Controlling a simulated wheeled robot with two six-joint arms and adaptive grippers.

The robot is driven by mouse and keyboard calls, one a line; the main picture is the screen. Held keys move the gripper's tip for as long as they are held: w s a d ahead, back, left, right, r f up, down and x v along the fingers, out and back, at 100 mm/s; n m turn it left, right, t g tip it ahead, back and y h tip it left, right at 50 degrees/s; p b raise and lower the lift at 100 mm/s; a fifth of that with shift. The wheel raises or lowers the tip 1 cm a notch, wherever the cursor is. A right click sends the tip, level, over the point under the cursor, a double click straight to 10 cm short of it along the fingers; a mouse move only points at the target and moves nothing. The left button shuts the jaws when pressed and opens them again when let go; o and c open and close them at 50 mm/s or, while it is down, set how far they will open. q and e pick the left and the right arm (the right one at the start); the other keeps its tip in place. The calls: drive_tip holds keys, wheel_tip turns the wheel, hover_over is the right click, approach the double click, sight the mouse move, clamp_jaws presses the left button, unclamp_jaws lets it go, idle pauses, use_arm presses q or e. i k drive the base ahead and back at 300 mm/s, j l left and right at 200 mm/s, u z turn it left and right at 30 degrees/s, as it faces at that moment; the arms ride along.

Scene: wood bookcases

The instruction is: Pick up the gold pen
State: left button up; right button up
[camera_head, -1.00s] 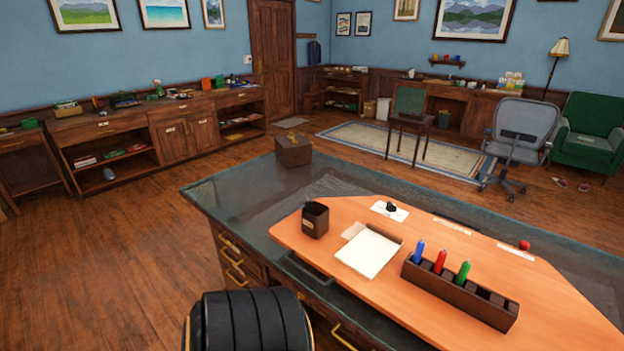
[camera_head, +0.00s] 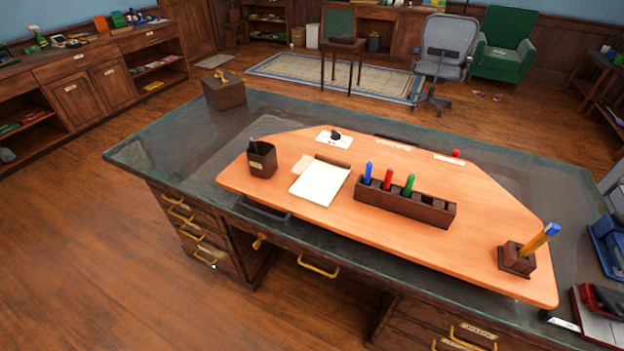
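A thick yellow-gold pen or pencil with a blue end (camera_head: 540,241) stands tilted in a small dark wooden holder (camera_head: 516,260) at the right end of the orange desk board (camera_head: 290,225). I cannot tell for sure that it is the gold pen. A dark pen cup (camera_head: 263,161) at the board's left holds something thin and dark. A dark wooden rack (camera_head: 400,205) holds a blue pen (camera_head: 367,173), a red pen (camera_head: 388,179) and a green pen (camera_head: 409,185), with empty slots to their right. Neither of my grippers is in view.
The board lies on a large glass-topped desk (camera_head: 160,160). A white notepad (camera_head: 321,183) lies beside the rack. A wooden box (camera_head: 224,92) sits at the desk's far left corner. Blue trays (camera_head: 606,246) are at the right edge. The floor left of the desk (camera_head: 70,250) is clear.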

sight(540, 239)
drive_tip(key=z, duration=1.55)
